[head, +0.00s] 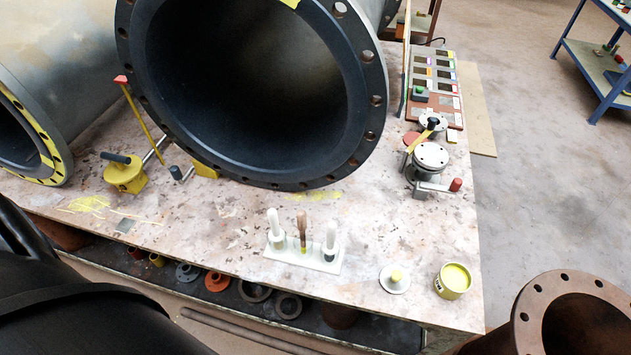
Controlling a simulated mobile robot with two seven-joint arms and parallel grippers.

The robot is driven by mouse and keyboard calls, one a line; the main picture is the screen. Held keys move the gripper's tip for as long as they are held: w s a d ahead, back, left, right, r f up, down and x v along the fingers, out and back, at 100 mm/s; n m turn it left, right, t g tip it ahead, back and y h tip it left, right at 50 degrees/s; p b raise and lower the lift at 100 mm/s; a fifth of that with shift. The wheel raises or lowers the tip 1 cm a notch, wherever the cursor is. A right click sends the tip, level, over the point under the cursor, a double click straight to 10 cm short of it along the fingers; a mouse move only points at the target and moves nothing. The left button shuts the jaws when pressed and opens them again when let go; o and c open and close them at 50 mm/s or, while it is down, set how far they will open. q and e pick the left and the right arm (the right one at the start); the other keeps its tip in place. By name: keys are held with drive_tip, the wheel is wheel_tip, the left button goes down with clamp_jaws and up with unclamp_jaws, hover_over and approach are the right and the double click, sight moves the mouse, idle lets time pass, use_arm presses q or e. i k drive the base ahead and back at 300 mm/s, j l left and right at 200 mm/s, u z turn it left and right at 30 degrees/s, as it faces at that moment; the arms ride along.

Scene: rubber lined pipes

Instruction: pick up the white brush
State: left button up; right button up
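A white holder (300,259) stands on the table near its front edge. Three upright tools stand in it. The left one has a white handle (273,222) and the right one also has a white handle (331,233). Between them is a brown-handled tool (302,228). The lower parts of the tools sit in the holder, so I cannot tell which white one is the brush. Neither of my grippers shows in the head view.
A large black-flanged pipe (255,90) lies behind the holder. A yellow tool (125,175) stands left. A metal clamp device (431,158) is farther back. Bare tabletop surrounds the holder.

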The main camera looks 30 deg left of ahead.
sight(276, 234)
drive_tip(key=k+j+u, duration=0.1)
drive_tip(key=u, duration=0.35)
drive_tip(key=j+u, duration=0.3)
drive_tip(key=u, duration=0.2)
drive_tip(key=z, duration=2.35)
drive_tip(key=l+u, duration=0.1)
drive_tip(key=u, duration=2.05)
drive_tip(key=j, duration=0.2)
drive_tip(key=i+z, duration=0.05)
